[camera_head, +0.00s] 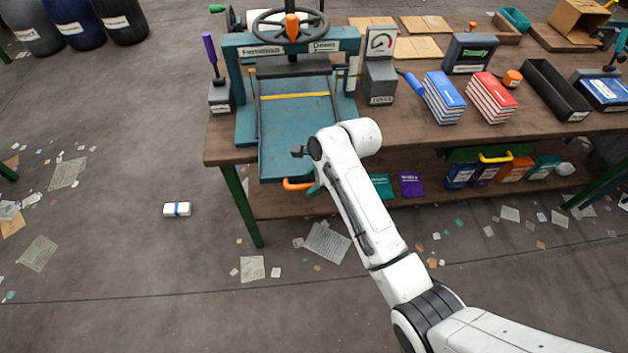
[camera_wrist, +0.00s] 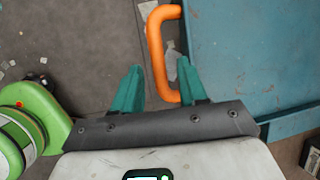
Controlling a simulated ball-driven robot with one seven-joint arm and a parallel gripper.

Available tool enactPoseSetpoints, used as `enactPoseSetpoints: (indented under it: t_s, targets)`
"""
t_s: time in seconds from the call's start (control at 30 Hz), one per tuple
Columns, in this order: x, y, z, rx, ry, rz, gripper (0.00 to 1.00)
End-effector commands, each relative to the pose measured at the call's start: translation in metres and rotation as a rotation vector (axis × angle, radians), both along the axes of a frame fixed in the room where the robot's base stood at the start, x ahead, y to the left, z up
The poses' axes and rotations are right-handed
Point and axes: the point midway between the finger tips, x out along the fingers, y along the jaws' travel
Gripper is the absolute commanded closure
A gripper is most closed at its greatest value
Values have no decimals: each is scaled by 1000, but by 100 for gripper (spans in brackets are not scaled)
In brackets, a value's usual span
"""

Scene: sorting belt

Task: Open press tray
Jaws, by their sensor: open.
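The teal press (camera_head: 250,45) with a black handwheel stands at the left end of the workbench. Its flat teal tray (camera_head: 290,140) juts out toward the front edge of the bench, and it fills the right of the wrist view (camera_wrist: 250,50). An orange handle (camera_head: 296,185) is on the tray's front edge. In the wrist view the handle (camera_wrist: 155,45) is a U-shaped bar. My gripper (camera_wrist: 158,90) is open, its two teal fingers apart, with the handle's near end between or just above them; I cannot tell whether they touch. In the head view my arm mostly hides the gripper.
The wooden workbench (camera_head: 430,115) holds a gauge box (camera_head: 380,70), blue books (camera_head: 443,97), red books (camera_head: 490,97) and a black bin (camera_head: 553,90). A lower shelf carries several coloured packets. A small white-and-blue block (camera_head: 177,209) and paper scraps lie on the floor.

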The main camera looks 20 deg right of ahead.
Motion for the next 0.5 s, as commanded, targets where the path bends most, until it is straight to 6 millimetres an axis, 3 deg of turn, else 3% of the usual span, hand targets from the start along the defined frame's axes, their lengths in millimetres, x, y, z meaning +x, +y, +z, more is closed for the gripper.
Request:
enactPoseSetpoints:
  t_s: [0.27,0.5]
  targets:
    - [-3,-4,12,1,-2,-1,58]
    - [-16,-18,53,0,-4,-1,58]
